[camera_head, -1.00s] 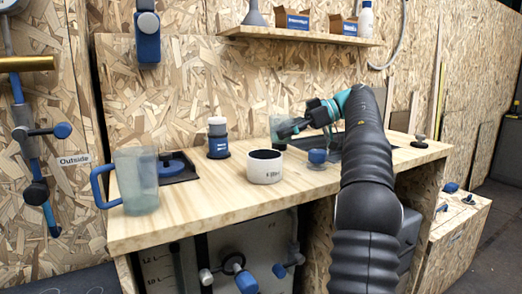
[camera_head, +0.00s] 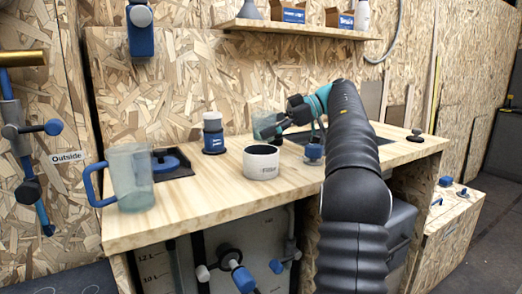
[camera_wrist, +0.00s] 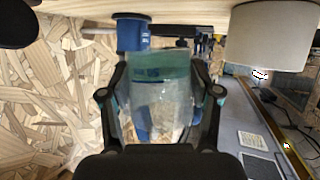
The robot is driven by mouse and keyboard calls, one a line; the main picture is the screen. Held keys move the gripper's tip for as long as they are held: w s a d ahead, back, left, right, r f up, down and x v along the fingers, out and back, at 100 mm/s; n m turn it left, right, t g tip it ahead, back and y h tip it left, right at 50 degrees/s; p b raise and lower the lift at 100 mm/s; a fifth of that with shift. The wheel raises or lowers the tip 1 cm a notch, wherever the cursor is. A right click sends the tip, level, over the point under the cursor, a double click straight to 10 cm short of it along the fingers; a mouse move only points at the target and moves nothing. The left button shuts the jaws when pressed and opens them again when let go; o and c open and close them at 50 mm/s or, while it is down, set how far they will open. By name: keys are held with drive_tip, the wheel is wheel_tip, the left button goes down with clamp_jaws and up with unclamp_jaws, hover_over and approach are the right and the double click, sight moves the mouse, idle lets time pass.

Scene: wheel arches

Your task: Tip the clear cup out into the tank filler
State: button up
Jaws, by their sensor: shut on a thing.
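My gripper (camera_head: 279,127) is shut on the clear cup (camera_head: 265,125), behind the white ring marked Filler. The cup looks roughly upright in the head view. In the wrist view the clear cup (camera_wrist: 160,95) sits between the two fingers of my gripper (camera_wrist: 160,98); its contents cannot be made out clearly. The tank filler (camera_head: 261,168) is a short, wide white ring with a dark opening, standing on the wooden counter. A white round body at the top right of the wrist view looks like the filler (camera_wrist: 268,38). The cup is apart from it.
A blue-and-white jar (camera_head: 213,134) stands left of the filler. A clear jug with a blue handle (camera_head: 133,178) stands at the counter's left, beside a blue lid (camera_head: 166,163). A small blue-topped fitting (camera_head: 314,152) is right of the filler. A shelf (camera_head: 300,29) hangs above.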

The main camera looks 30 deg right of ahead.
sight(266, 115)
drive_tip(key=shift+s+a+r, duration=0.15)
drive_tip(key=shift+s, duration=0.1)
drive_tip(key=shift+s+a+f+n+t+h, duration=0.25)
drive_tip(key=shift+s+f+n+t+h, duration=0.2)
drive_tip(key=shift+n+t, duration=0.2)
drive_tip(key=shift+s+a+n, duration=0.1)
drive_tip(key=shift+s+n, duration=0.05)
drive_tip(key=shift+n, duration=0.1)
drive_tip(key=shift+s+a+r+n+t+h, duration=0.3)
drive_tip(key=shift+s+r+n+t, duration=0.15)
drive_tip(key=shift+r+n, duration=0.25)
drive_tip(key=shift+s+a+r+n+t+h, duration=0.2)
drive_tip(key=shift+s+r+n+t+h, duration=0.1)
drive_tip(key=shift+r+n+t, duration=0.35)
drive_tip(key=shift+s+a+r+n+t+h, duration=0.25)
drive_tip(key=shift+s+r+n+t, duration=0.2)
drive_tip(key=shift+r+n, duration=0.3)
drive_tip(key=shift+r+n+t, duration=0.4)
drive_tip(key=shift+n, duration=0.1)
drive_tip(key=shift+s+a+f+n+t, duration=0.15)
drive_tip(key=shift+f+n+t, duration=0.25)
drive_tip(key=shift+n, duration=0.3)
drive_tip(key=shift+s+a+r, duration=0.15)
drive_tip(key=shift+s, duration=0.15)
